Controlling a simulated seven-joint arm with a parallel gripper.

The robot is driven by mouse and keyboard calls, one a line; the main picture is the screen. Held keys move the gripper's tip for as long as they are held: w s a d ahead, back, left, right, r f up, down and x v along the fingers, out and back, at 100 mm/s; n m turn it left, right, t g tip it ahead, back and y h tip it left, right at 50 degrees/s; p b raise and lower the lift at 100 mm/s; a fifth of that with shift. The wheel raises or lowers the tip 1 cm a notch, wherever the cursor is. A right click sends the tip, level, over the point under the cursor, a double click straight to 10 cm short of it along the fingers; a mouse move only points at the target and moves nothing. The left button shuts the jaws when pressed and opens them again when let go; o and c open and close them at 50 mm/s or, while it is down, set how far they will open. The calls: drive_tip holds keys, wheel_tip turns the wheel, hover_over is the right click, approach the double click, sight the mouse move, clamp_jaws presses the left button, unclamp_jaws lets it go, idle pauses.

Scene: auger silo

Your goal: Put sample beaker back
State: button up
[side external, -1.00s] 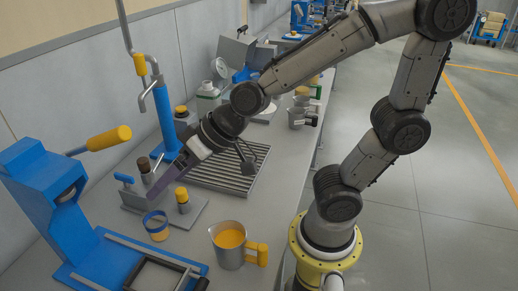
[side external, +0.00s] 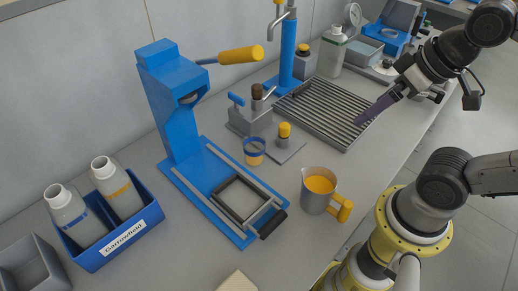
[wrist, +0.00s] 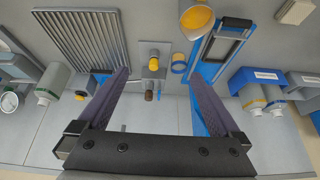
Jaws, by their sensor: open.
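A small clear beaker (side external: 254,152) with a blue rim and amber contents stands upright on the bench, between the blue press (side external: 182,120) and a small grey plate (side external: 287,151) bearing a yellow-capped piece (side external: 284,131). In the wrist view the beaker (wrist: 180,63) lies near the right fingertip. A metal jug (side external: 318,194) with orange contents and a yellow handle stands nearer the front edge. My gripper (side external: 362,120) is open and empty, above the slatted grate (side external: 325,108) in the side view. In the wrist view my gripper (wrist: 155,75) shows both fingers apart with nothing between them.
A grey block (side external: 250,120) with knobs stands behind the beaker. The press's frame and black handle (side external: 272,224) reach toward the jug. A blue bin (side external: 110,236) holds two bottles at left.

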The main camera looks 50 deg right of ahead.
drive_tip(key=w+a+m+g, duration=0.1)
drive_tip(key=w+m+g, duration=0.15)
drive_tip(key=w, duration=0.45)
drive_tip(key=m+g, duration=0.3)
drive_tip(key=m, duration=0.8)
hover_over(254, 143)
drive_tip(key=s+a, duration=0.1)
drive_tip(key=s, duration=0.1)
wheel_tip(254, 143, down, 17)
drive_tip(key=shift+a+f, duration=0.15)
drive_tip(key=shift+f, duration=0.75)
drive_tip(key=shift+a+f, duration=0.2)
drive_tip(key=shift+f, duration=0.7)
drive_tip(key=shift+a+f, duration=0.15)
drive_tip(key=shift+f, duration=0.75)
drive_tip(key=c, duration=1.3)
drive_tip(key=shift+r, duration=0.1)
drive_tip(key=shift+c, duration=0.2)
